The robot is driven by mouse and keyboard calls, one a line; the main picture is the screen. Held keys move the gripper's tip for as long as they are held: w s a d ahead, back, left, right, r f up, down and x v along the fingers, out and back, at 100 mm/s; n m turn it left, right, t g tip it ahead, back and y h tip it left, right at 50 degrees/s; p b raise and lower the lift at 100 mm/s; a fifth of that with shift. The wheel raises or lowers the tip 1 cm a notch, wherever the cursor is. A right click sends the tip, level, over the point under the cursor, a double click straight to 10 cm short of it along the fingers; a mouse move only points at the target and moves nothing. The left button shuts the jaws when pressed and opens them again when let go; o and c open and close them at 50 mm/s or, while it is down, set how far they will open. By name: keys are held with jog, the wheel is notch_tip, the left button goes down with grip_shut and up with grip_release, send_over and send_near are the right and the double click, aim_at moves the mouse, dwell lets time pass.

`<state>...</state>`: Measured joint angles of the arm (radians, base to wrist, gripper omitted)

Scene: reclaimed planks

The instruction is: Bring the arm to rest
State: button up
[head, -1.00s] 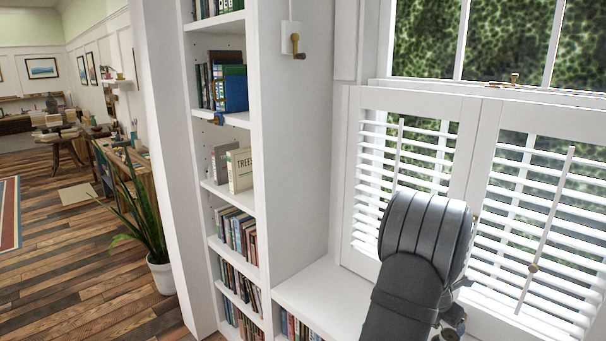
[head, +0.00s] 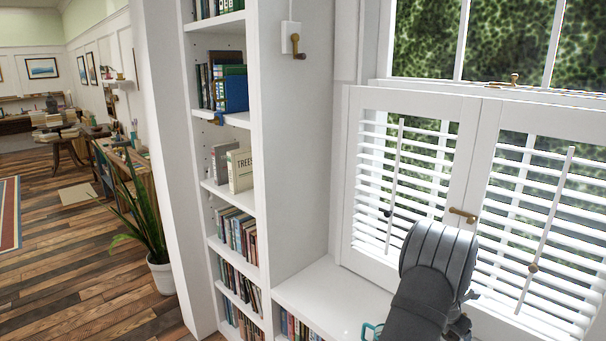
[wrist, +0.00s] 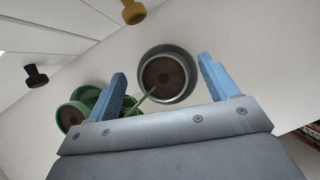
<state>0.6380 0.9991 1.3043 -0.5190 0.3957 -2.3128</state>
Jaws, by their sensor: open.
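My arm (head: 425,285) is dark grey and rises from the bottom of the head view in front of the lower shutters. The head view does not show its fingers. In the wrist view my gripper (wrist: 162,65) has its two blue fingers wide apart, with nothing held between them. Past the fingers stands a round grey pot (wrist: 167,77) with brown soil, on a white surface. Green round vessels (wrist: 76,110) show beside and partly behind the left finger. A thin green stem crosses near the grey pot. I cannot tell how far the fingers are from the pots.
The white shutters (head: 405,180) have a brass latch (head: 463,215) and a black knob (head: 387,212). A bookcase (head: 295,170) stands left of the white window seat (head: 325,290). A teal handle (head: 372,330) shows beside my arm. A brass lever (head: 297,47) is on the wall.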

jog(key=s+d+r+m+g, duration=0.1)
jog(key=s+d+r+m, duration=0.3)
jog(key=s+r, duration=0.3)
jog(key=shift+s+r+g+h, duration=0.3)
jog(key=shift+s+r+g, duration=0.1)
jog(key=shift+s, duration=1.65)
jog(key=shift+w, duration=0.1)
jog(key=w+a+r+m+g, duration=0.1)
jog(key=w+a+r+m, duration=0.1)
jog(key=w+a, duration=1)
jog(key=shift+h, duration=0.4)
jog(key=x, duration=0.5)
jog(key=s+x, duration=0.1)
jog(key=x, duration=1)
jog(key=shift+s+a+f, duration=0.2)
jog(key=shift+a+f, duration=0.05)
jog(key=shift+a, duration=0.05)
jog(key=c, duration=1.3)
jog(key=shift+r, duration=0.15)
jog(key=shift+c, duration=0.2)
